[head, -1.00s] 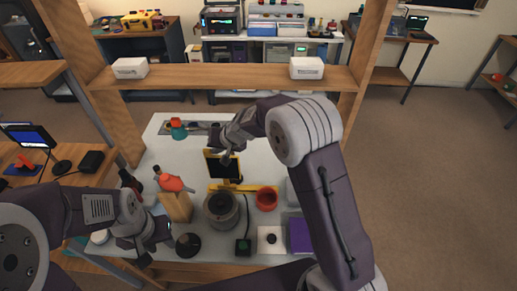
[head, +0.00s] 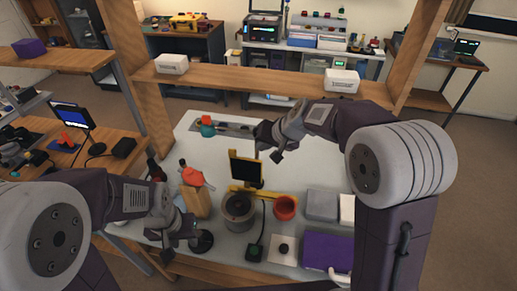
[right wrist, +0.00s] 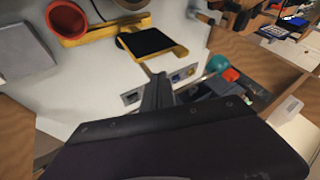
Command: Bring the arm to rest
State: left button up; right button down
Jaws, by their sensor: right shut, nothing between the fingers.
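My right arm reaches in from the right in the head view. Its gripper (head: 270,146) is shut and empty, above the table just behind and right of the small dark screen on a yellow stand (head: 245,171). In the right wrist view the shut fingers (right wrist: 158,92) point over the white table top, with the yellow stand (right wrist: 152,42) beyond them. My left gripper (head: 180,243) hangs low at the table's front left, beside a round black thing (head: 203,241). Its fingers are too dark to tell whether they are open.
The white table (head: 320,172) bears a grey cylinder (head: 238,209), a red cup (head: 285,207), a wooden block (head: 196,201), a purple case (head: 328,251) and a grey box (head: 321,204). A wooden shelf (head: 255,77) with two white boxes crosses behind it. The table's back right is clear.

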jog(key=s+d+f+g+h, duration=0.1)
jog(key=s+d+f, duration=0.2)
jog(key=s, duration=0.5)
jog(key=s+d+f+n+g+h, duration=0.1)
jog(key=s+d+f, duration=0.3)
jog(key=s, duration=0.4)
jog(key=s+d+f+g+h, duration=0.2)
jog(key=s+d+f, duration=0.2)
jog(key=s+d, duration=0.2)
jog(key=shift+s+f+n+g, duration=0.15)
jog(key=shift+s+n+g, duration=0.25)
jog(key=shift+s, duration=0.5)
